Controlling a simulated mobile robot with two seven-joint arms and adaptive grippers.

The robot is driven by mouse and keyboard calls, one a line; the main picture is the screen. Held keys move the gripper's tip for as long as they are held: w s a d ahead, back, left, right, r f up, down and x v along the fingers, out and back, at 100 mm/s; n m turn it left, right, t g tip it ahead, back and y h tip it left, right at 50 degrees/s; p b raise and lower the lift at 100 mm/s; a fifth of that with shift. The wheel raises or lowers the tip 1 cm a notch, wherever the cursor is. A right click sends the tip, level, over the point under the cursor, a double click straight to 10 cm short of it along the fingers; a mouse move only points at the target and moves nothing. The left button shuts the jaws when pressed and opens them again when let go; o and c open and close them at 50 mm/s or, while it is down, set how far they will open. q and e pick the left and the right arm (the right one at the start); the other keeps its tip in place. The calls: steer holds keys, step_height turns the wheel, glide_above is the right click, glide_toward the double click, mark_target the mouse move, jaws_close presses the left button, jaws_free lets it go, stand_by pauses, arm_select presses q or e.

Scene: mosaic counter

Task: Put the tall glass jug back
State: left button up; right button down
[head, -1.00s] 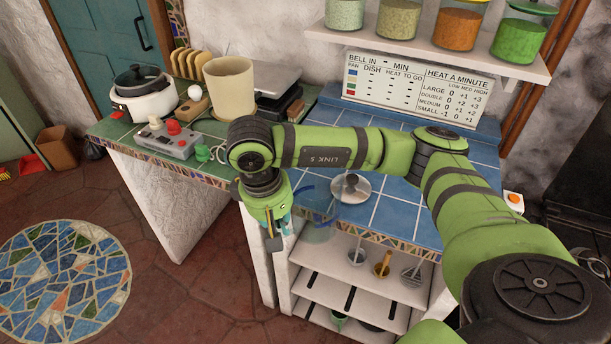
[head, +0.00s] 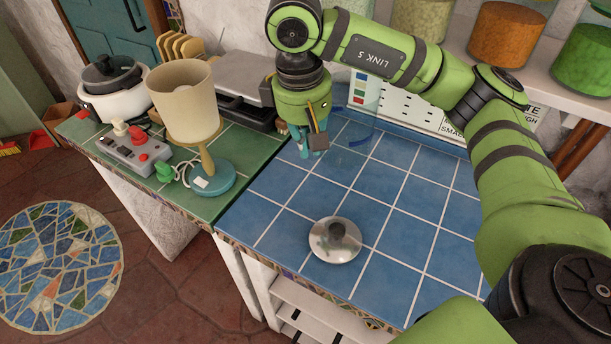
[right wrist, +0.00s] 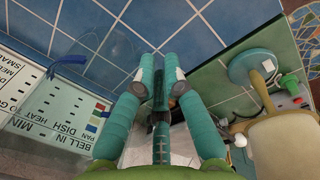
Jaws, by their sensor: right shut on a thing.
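The tall glass jug (head: 352,152) is clear, with blue trim, and hard to see against the blue tiles in the head view. My right gripper (head: 312,148) is shut on it at its left side, over the back of the blue tiled counter (head: 400,205). In the right wrist view the right gripper's fingers (right wrist: 168,72) are close together, and faint clear glass and a blue curved part (right wrist: 68,62) show to their left. I cannot tell whether the jug touches the counter. My left gripper is not in view.
A round metal lid (head: 335,242) with a dark knob lies on the blue tiles. A lamp (head: 190,110), a control box (head: 135,150) and a white cooker (head: 112,88) stand on the green counter. A shelf with jars (head: 510,35) is at the back right. The front blue tiles are mostly clear.

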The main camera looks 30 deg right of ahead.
steer(key=shift+w+a, duration=0.1)
steer(key=a+f+p, duration=0.2)
steer(key=a+f, duration=0.1)
steer(key=a, duration=0.1)
steer(key=w+a+f+p, duration=0.1)
steer(key=a+f, duration=0.2)
steer(key=w+a+f+p, duration=0.1)
steer(key=a+f+p, duration=0.1)
steer(key=a+f, duration=0.2)
steer(key=shift+a+f+p, duration=0.1)
steer(key=shift+a+p, duration=0.2)
steer(key=shift+a, duration=0.05)
steer(key=shift+w+f, duration=0.1)
steer(key=shift+f, duration=0.05)
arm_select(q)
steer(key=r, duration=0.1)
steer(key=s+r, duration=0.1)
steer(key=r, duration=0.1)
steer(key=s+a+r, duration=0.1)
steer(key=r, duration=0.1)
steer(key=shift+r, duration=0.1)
